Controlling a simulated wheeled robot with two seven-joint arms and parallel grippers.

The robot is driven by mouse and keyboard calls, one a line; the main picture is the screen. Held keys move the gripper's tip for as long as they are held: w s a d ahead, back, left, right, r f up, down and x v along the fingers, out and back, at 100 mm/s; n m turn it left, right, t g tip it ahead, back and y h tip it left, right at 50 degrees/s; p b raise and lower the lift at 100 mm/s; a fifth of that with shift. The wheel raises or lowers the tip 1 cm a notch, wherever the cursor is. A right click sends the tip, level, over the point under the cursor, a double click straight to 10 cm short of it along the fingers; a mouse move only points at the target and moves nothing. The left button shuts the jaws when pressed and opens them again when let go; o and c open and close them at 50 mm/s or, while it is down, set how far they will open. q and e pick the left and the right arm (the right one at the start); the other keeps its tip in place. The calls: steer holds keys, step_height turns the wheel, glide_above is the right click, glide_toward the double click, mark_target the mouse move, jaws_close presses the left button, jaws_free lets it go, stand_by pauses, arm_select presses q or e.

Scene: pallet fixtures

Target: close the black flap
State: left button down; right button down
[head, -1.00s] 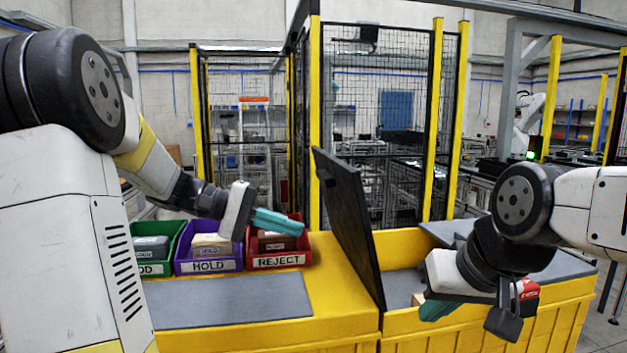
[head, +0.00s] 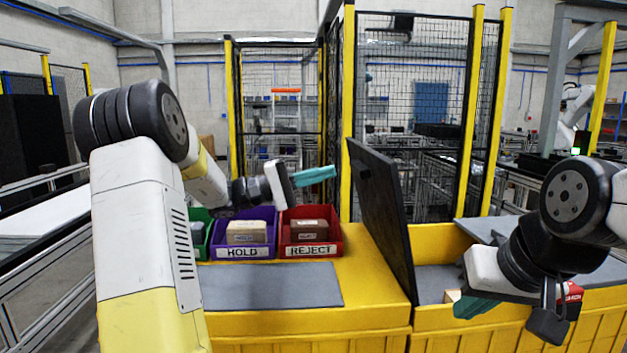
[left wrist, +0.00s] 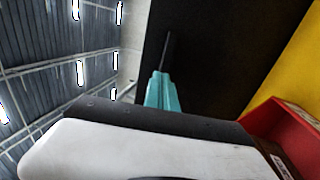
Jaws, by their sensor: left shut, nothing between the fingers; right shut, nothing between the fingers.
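The black flap (head: 382,212) stands raised, leaning a little to the left at its top, at the left side of an opening in the yellow fixture. In the left wrist view the flap (left wrist: 215,50) is a dark panel beyond the fingers. My left gripper (head: 318,174) is shut and empty, in the air above the bins and to the left of the flap; its teal fingers also show in the left wrist view (left wrist: 163,85). My right gripper (head: 472,306) is shut and empty, low over the opening to the right of the flap.
A purple HOLD bin (head: 243,251) and a red REJECT bin (head: 312,249) hold boxes, with a green bin (head: 200,240) partly hidden beside them. A grey mat (head: 270,287) lies clear in front. A small box (head: 452,296) sits in the opening near my right gripper.

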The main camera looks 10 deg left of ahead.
mark_target(353, 165)
arm_select(q)
steer(key=shift+x, duration=2.05)
steer(key=shift+r, duration=0.1)
